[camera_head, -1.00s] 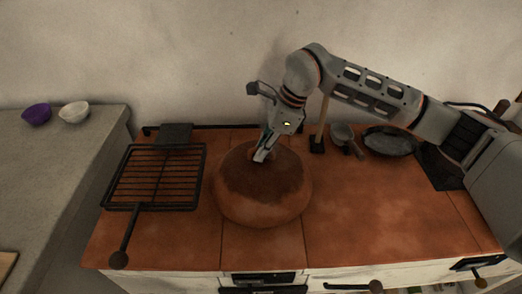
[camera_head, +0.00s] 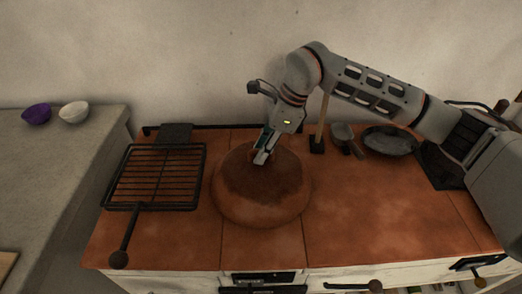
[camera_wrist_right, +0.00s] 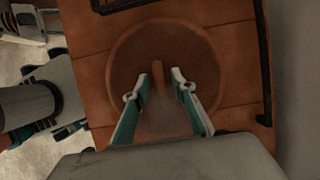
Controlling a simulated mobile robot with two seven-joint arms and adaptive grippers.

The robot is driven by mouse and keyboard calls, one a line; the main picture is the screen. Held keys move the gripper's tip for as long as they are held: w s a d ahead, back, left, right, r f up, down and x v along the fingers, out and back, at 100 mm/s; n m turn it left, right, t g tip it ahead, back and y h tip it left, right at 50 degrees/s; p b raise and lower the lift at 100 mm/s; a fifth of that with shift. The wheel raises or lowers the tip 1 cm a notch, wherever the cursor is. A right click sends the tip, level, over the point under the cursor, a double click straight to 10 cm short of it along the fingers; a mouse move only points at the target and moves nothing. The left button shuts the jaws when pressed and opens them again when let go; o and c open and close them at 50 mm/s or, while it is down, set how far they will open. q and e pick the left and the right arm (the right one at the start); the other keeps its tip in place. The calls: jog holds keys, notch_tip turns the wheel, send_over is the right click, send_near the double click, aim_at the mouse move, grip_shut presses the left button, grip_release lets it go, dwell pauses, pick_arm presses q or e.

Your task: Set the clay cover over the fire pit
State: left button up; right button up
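The clay cover (camera_head: 264,205) is a round brown dome with a darker top. It sits upright on the terracotta counter, left of the middle. It also fills the middle of the right wrist view (camera_wrist_right: 190,50), where its upright handle (camera_wrist_right: 157,75) shows. No open fire pit shows; whatever lies under the cover is hidden. My right gripper (camera_head: 263,157) points down at the top of the cover. In the right wrist view its fingers (camera_wrist_right: 161,80) are apart, one on each side of the handle, with a gap visible.
A black grill rack (camera_head: 155,177) lies left of the cover. A dark pan (camera_head: 390,141) and a small scoop (camera_head: 345,140) lie at the back right. Purple (camera_head: 37,114) and white (camera_head: 74,112) bowls stand on the grey counter. The front right of the terracotta counter is clear.

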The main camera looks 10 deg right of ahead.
pick_arm(q)
jog(key=shift+s+d+r+p, duration=0.1)
jog(key=shift+s+d+p, duration=0.1)
jog(key=shift+s+p, duration=0.25)
pick_arm(e)
jog(key=v, duration=1.1)
jog(key=shift+r, duration=0.25)
pick_arm(q)
jog(key=shift+w+r, duration=0.25)
jog(key=shift+w, duration=0.1)
pick_arm(e)
jog(key=shift+s+d, duration=0.1)
